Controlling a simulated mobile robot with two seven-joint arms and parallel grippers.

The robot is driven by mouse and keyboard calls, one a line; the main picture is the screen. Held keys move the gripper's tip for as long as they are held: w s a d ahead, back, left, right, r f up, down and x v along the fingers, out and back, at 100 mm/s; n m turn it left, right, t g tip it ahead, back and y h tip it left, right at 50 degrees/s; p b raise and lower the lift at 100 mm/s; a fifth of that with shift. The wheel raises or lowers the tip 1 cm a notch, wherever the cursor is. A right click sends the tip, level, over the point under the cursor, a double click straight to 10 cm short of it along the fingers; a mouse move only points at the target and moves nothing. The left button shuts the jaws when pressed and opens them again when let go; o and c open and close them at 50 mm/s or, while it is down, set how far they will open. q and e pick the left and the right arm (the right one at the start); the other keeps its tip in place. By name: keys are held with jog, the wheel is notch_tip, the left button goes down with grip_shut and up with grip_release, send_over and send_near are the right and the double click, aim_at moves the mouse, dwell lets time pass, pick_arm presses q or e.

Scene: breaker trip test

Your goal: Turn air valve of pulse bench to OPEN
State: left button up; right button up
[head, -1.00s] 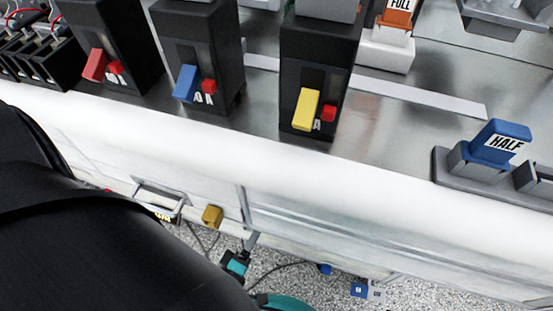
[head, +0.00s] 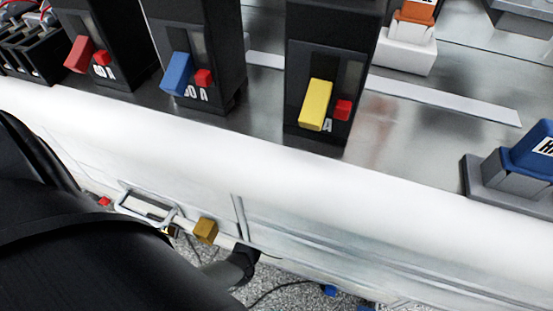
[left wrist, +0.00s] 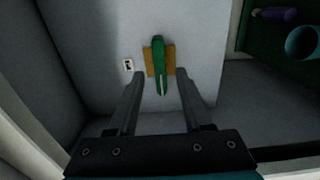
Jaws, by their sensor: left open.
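In the left wrist view, a green lever handle (left wrist: 158,55) sits on an orange-brown square base (left wrist: 170,60) on a pale grey panel. I take this to be the air valve; the handle runs nearly upright in this picture. My left gripper (left wrist: 158,74) is open, its two fingers pointing at the panel on either side of the handle's lower end. I cannot tell whether they touch it. A small white label (left wrist: 128,65) is left of the valve; its text is too small to read. My right gripper is not in view.
In the head view, breakers with red, blue and yellow levers (head: 316,104) stand on the metal bench top (head: 400,120). A blue block (head: 533,149) is at right. A brass block (head: 206,230) and a metal handle frame (head: 130,205) are low on the bench front.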

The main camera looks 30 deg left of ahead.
pick_arm(q)
jog(key=shift+x, duration=1.2)
grip_shut()
